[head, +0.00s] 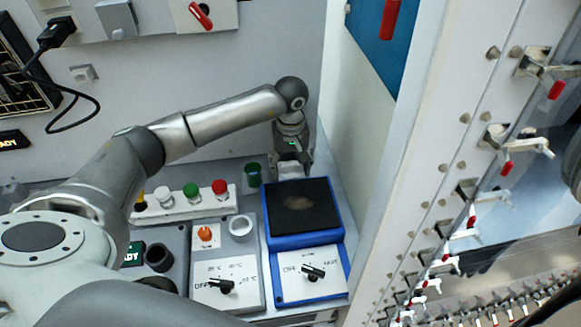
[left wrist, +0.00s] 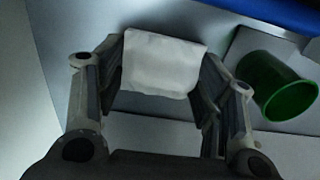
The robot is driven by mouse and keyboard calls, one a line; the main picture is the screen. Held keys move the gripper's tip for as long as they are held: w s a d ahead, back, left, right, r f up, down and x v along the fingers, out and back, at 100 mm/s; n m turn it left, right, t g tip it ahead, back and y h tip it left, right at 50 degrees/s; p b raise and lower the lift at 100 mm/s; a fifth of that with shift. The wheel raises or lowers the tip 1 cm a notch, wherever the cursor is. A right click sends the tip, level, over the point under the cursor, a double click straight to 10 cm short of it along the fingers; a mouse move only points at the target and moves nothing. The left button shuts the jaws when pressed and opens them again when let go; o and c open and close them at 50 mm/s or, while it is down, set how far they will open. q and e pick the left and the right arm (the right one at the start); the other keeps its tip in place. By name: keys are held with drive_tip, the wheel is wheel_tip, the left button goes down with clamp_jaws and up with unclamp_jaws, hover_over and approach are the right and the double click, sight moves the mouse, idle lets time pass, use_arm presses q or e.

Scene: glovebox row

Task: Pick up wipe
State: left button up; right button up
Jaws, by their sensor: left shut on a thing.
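The wipe (left wrist: 162,64) is a white folded cloth between the two fingers of my left gripper in the left wrist view. My left gripper (head: 292,160) is shut on it. In the head view the wipe (head: 291,171) shows as a small pale patch under the fingertips, behind the blue device with the black top. Whether it touches the surface below, I cannot tell. My right gripper is not in view.
A green cup (left wrist: 290,88) stands close beside the gripper. In the head view, the blue hotplate-like device (head: 265,222) stands in front, with a white cup (head: 241,228) to its left. A bottle rack (head: 180,208) stands farther left. A white wall edge rises on the right.

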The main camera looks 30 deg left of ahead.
use_arm(q)
drive_tip(key=shift+r+b, duration=0.35)
drive_tip(key=shift+r, duration=0.05)
drive_tip(key=s+d+r+b, duration=0.1)
drive_tip(key=s+r, duration=0.2)
drive_tip(key=s, duration=0.1)
drive_tip(key=s+d+r+b, duration=0.1)
drive_tip(key=s+r+b, duration=0.1)
drive_tip(key=s+r, duration=0.2)
drive_tip(key=s+d+r+b, duration=0.1)
drive_tip(key=s+r+b, duration=0.1)
drive_tip(key=s+r, duration=0.2)
drive_tip(key=shift+s+d+r, duration=0.1)
drive_tip(key=shift+s+r, duration=0.15)
drive_tip(key=shift+s, duration=0.6)
